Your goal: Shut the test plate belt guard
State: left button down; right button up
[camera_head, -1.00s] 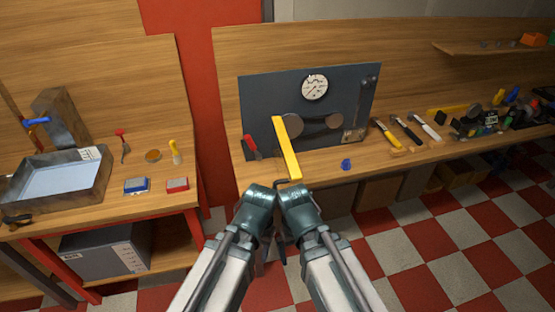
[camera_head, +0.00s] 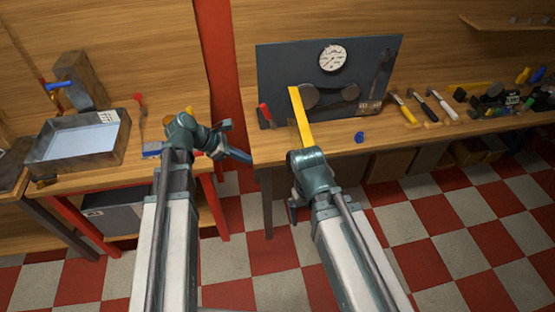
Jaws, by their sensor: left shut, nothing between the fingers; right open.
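The test plate (camera_head: 275,75) is a dark upright panel on the wooden bench, with a round white gauge (camera_head: 333,58) and two round pulleys (camera_head: 349,92) on its face. The yellow belt guard (camera_head: 301,118) stands out from the plate toward me, seen nearly edge-on, so it is open and the pulleys show. My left gripper (camera_head: 238,152) is shut and empty, left of the plate over the gap between benches.
A red-handled tool (camera_head: 265,115) is beside the plate's left edge. A blue knob (camera_head: 359,137) lies on the bench front. Hammers (camera_head: 426,105) lie to the right. A metal tray (camera_head: 75,150) stands on the left bench. The checkered floor ahead is clear.

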pick_arm(q)
jog(key=w+d+f+n+b, duration=0.1)
jog(key=w+d+f+b, duration=0.3)
jog(key=d, duration=0.5)
jog(key=shift+w+d+f+b, duration=0.3)
jog(key=shift+f+b, duration=1.05)
jog(key=shift+b, duration=0.25)
jog(key=shift+d, duration=0.1)
